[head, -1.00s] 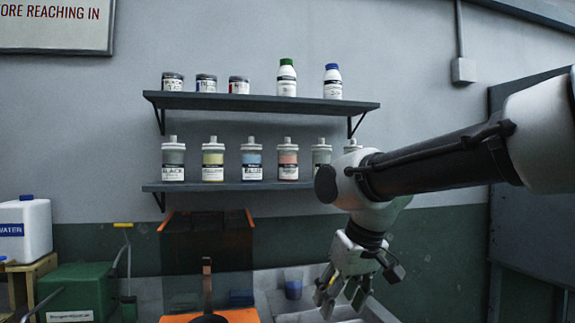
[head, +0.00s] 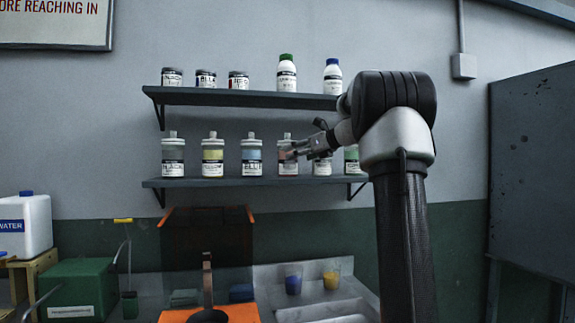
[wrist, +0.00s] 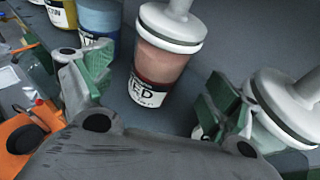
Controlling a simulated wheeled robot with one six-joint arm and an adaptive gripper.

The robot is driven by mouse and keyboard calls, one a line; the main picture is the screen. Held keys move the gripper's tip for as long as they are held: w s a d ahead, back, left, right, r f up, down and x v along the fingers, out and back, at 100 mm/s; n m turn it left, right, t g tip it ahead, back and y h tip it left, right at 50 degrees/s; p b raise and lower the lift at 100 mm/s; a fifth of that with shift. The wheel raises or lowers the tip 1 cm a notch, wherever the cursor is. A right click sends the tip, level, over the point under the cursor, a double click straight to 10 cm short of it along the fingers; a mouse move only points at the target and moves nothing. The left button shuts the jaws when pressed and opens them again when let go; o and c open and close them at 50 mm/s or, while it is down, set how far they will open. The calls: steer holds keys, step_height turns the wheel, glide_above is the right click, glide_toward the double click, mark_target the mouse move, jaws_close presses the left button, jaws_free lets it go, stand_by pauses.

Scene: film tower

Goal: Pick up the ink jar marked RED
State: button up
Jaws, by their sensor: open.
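The jar marked RED (head: 287,168) stands on the lower shelf with salmon-pink contents, a pale lid and a nozzle. In the wrist view the same jar (wrist: 160,65) is upright, its label reading "ED" with the first letter hidden. My gripper (head: 293,152) is in front of it, reaching in from the right. In the wrist view my gripper (wrist: 160,88) is open, with one green-padded finger to each side of the jar. No contact shows, and the jaws are empty.
A blue jar (head: 251,157) stands left of the red one. A pale-lidded jar (wrist: 285,100) is close by my right finger. The upper shelf (head: 240,99) carries small jars and two white bottles above. An orange-framed panel (head: 206,238) is below.

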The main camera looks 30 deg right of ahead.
steer(key=x, duration=0.6)
steer(key=shift+f, duration=0.35)
steer(key=shift+r, duration=0.1)
steer(key=c, duration=1.4)
steer(key=shift+s, duration=0.1)
